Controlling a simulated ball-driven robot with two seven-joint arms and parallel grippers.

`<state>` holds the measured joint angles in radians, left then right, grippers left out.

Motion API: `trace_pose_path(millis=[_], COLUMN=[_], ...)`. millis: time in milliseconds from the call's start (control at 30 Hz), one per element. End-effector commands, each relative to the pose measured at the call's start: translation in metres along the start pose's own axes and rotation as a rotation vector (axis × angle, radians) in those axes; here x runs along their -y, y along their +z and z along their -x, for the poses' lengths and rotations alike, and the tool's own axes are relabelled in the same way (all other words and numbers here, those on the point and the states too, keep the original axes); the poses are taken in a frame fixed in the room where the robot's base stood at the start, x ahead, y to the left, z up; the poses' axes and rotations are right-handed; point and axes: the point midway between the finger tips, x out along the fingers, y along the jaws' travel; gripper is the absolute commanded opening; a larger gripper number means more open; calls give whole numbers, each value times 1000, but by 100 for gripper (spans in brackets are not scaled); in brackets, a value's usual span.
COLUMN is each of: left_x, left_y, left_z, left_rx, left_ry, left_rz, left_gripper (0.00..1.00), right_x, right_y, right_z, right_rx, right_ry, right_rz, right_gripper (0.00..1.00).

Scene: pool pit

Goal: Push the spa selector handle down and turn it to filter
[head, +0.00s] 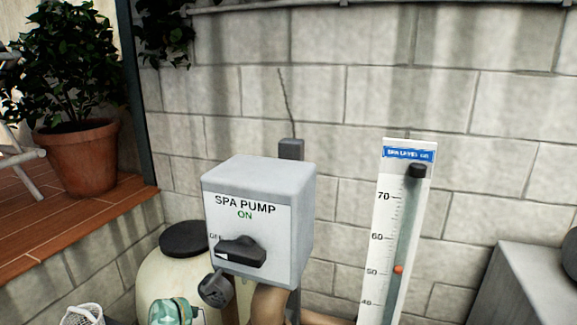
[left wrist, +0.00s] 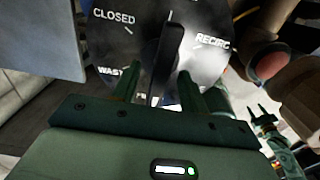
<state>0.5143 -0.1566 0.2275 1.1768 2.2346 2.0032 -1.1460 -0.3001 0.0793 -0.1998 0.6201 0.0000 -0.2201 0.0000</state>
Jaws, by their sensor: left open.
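The spa selector shows in the left wrist view as a dark round plate (left wrist: 215,45) with white labels. CLOSED, RECIRC and part of WASTE can be read; another label near the bottom is mostly hidden. Its black bar handle (left wrist: 168,60) stands roughly upright in the picture. My left gripper (left wrist: 158,85) is open, its green fingers on either side of the handle's lower end. I cannot tell if they touch it. A small green pronged shape (left wrist: 265,125) at the right looks like my right gripper; its jaw state is unclear. FILTER is not readable.
In the head view a grey SPA PUMP box (head: 300,210) with a black switch stands mid-picture, before a block wall (head: 300,95). A level gauge (head: 372,285) is right of it, a cream tank with black lid (head: 185,240) left. A potted plant (head: 80,160) stands on the deck.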

Motion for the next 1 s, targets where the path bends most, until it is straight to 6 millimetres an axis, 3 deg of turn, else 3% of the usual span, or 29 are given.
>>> trace_pose_path(millis=[467, 800, 900, 967, 1000], left_x=[0, -1, -19, -44, -67], left_y=[0, 0, -6, -13, -20], left_z=[70, 69, 68, 69, 73], left_rx=[2, 0, 2, 3, 6], left_ry=[0, 6, 95, 225, 351], left_rz=[0, 0, -5, -19, -35], left_gripper=[44, 44, 44, 44, 44], right_x=[-4, -4, -4, -4, -4], right_y=[-12, -11, -11, -11, -12], right_z=[66, 65, 65, 65, 65], right_rx=[-12, -12, -12, -12, -12], right_ry=[4, 4, 4, 4, 4], right_rz=[0, 0, 0, 0, 0], right_gripper=[44, 44, 44, 44, 44])
